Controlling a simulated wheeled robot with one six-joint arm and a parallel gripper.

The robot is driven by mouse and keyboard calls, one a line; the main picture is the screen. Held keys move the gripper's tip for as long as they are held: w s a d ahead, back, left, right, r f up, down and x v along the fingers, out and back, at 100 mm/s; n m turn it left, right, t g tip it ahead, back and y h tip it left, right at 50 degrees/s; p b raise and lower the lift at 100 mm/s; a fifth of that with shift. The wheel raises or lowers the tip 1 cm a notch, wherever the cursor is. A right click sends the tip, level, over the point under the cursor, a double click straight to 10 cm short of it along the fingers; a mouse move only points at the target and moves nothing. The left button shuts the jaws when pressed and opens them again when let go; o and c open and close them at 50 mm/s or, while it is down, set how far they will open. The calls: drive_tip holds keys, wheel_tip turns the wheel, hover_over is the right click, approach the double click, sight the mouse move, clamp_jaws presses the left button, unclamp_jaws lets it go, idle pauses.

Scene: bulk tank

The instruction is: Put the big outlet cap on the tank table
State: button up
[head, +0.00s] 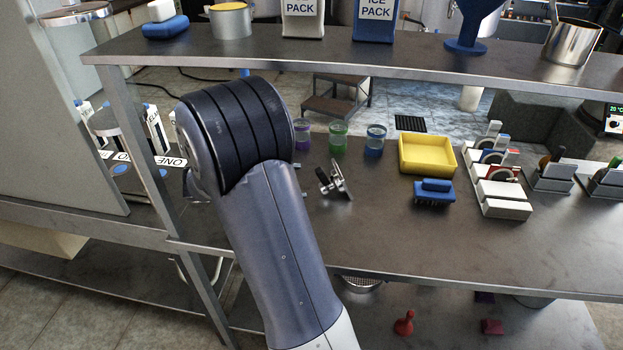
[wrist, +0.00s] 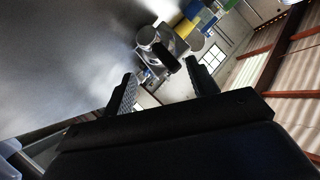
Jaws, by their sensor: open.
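My gripper (wrist: 162,86) is open in the wrist view, its two dark fingers spread with nothing held between them. Beyond the fingertips is a shiny metal piece (wrist: 150,37) with a rounded end and a dark bar; I cannot tell what it is. In the head view my arm's dark joint hides part of the table, and my gripper is not clearly seen. The grey metal table (head: 385,240) stands in front of me. A small tilted metal piece (head: 341,180) shows just right of my arm. I cannot clearly identify the big outlet cap.
A yellow tray (head: 427,154), a blue brush (head: 434,192), several small cups and white boxes (head: 505,205) are on the table. A raised shelf (head: 430,62) carries ice packs, a yellow-topped can (head: 231,21) and a steel pot (head: 571,42). The table's front middle is bare.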

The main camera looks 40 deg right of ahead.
drive_tip(key=shift+v, duration=2.05)
drive_tip(key=shift+c, duration=0.4)
